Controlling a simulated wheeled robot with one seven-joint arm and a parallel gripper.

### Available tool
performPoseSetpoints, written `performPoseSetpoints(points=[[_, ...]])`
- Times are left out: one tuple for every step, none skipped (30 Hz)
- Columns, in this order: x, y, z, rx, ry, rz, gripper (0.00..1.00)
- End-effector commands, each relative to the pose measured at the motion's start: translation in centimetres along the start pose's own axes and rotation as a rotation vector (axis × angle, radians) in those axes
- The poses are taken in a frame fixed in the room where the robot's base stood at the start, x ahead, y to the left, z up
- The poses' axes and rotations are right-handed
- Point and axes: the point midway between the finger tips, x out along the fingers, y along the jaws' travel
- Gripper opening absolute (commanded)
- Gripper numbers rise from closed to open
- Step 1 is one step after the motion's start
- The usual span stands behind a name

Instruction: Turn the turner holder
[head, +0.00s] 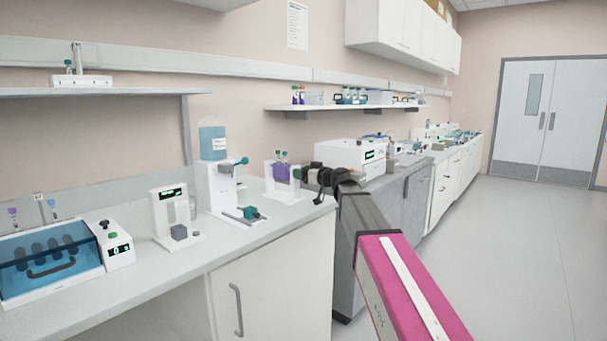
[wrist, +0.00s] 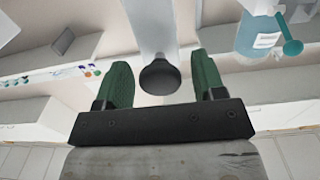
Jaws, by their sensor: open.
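The turner holder appears to be the white stand with a purple block (head: 287,174) holding capped tubes, near the right end of the near counter in the head view. In the wrist view, a black round knob (wrist: 160,77) sits on a white upright. My gripper (head: 318,180) is at the right side of the stand in the head view. Its two green fingers are open in the wrist view, one on each side of the knob, with a visible gap on both sides. The purple block does not show in the wrist view.
A dispenser with a blue bottle (head: 212,140) stands left of the holder. A small white display device (head: 171,212) and a blue-lidded machine (head: 48,265) are further left. A white instrument (head: 351,155) stands behind my gripper. The floor at right is clear.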

Motion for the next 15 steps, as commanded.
performPoseSetpoints(points=[[-0.01,-0.01,0.01,0.0,0.0,0.0,0.63],[-0.01,0.0,0.0,0.0,0.0,0.0,0.63],[-0.02,-0.01,0.0,0.0,0.0,0.0,0.63],[-0.02,-0.01,0.0,0.0,0.0,0.0,0.63],[-0.02,-0.01,0.0,0.0,0.0,0.0,0.57],[-0.02,-0.01,0.0,0.0,0.0,0.0,0.44],[-0.02,-0.01,0.0,0.0,0.0,0.0,0.34],[-0.03,-0.01,0.0,0.0,0.0,0.0,0.24],[-0.03,-0.01,0.0,0.0,0.0,0.0,0.16],[-0.03,-0.01,-0.01,0.0,0.0,0.0,0.16],[-0.03,-0.01,-0.01,0.0,0.0,0.0,0.16],[-0.03,-0.01,-0.01,0.0,0.0,0.0,0.16],[-0.03,-0.01,0.0,0.0,0.0,0.0,0.16],[-0.03,-0.01,-0.01,0.001,0.0,0.0,0.16],[-0.03,-0.01,-0.01,0.003,0.0,0.0,0.16]])
